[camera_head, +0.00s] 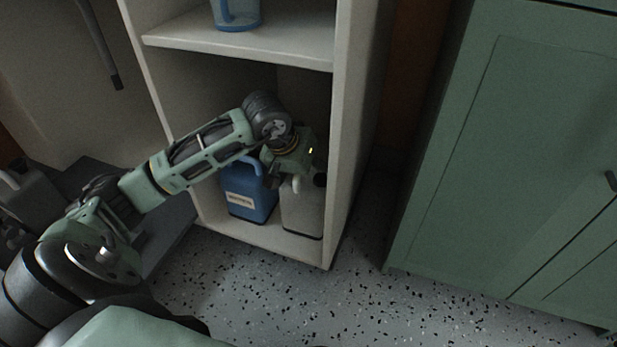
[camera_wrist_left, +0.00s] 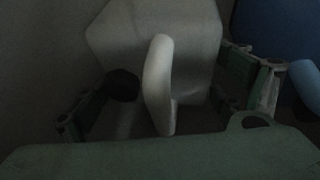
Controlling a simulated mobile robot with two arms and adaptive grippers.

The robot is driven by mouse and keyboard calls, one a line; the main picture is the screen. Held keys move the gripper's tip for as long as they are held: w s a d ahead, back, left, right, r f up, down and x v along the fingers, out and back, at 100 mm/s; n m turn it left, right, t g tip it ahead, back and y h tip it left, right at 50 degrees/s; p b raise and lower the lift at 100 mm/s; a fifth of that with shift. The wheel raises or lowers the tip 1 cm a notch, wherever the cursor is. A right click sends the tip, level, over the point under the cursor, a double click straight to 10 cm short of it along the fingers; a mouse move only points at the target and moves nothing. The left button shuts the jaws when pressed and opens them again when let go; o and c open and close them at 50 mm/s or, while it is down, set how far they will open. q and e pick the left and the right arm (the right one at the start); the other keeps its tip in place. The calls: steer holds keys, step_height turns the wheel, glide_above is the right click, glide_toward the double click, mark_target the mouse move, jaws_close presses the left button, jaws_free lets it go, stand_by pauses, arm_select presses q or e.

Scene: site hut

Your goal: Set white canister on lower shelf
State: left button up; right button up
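The white canister (camera_head: 303,212) stands upright, as far as I can tell, on the lower shelf (camera_head: 262,236), close to the right side wall. In the left wrist view its pale body (camera_wrist_left: 150,35), its white handle and a black cap show from above. My left gripper (camera_head: 292,178) is at the top of the canister and hides part of it. In the left wrist view the fingers of my left gripper (camera_wrist_left: 168,98) are wide apart, one on each side of the handle, with visible gaps. My right gripper is not in view.
A blue canister (camera_head: 247,203) with a label stands left of the white one; its blue body also shows in the left wrist view (camera_wrist_left: 285,35). A blue-based jug (camera_head: 237,14) is on the upper shelf (camera_head: 290,48). A green cabinet (camera_head: 500,150) stands right, with speckled floor between.

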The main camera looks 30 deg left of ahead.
arm_select(q)
steer(key=shift+o, duration=1.2)
steer(key=p+v, duration=0.4)
steer(key=v, duration=0.2)
steer(key=shift+r, duration=0.25)
steer(key=shift+s+r+p, duration=0.3)
steer(key=shift+r+p, duration=0.15)
